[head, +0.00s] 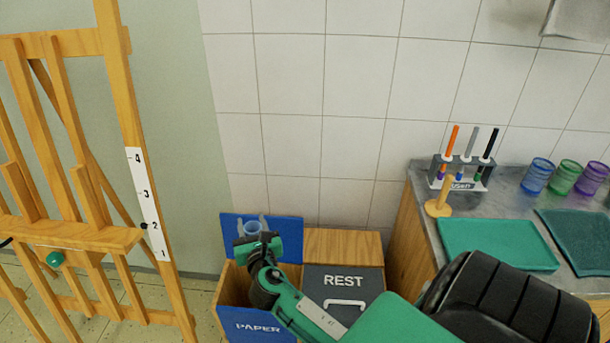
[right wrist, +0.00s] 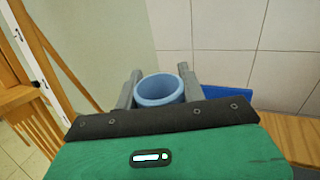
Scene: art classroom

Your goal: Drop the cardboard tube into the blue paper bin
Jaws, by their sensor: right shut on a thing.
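My right gripper (head: 252,223) is shut on a light blue, hollow, round piece (head: 254,229), which I take for the cardboard tube. In the right wrist view the tube (right wrist: 160,90) sits between the two grey fingers, its open end showing. The paper bin (head: 258,326) has a blue front marked PAPER and a wooden side. Its blue lid (head: 290,233) stands raised at the back. In the head view the gripper and tube overlap the lid and appear above the bin's opening; their exact height is unclear. My arm hides part of the opening. My left gripper is not in view.
A grey-lidded REST bin (head: 336,286) adjoins the paper bin on the right. A wooden easel (head: 118,120) stands at left. The counter at right holds a green tray (head: 497,244), a marker rack (head: 462,172) and coloured tumblers (head: 564,177). A tiled wall is behind.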

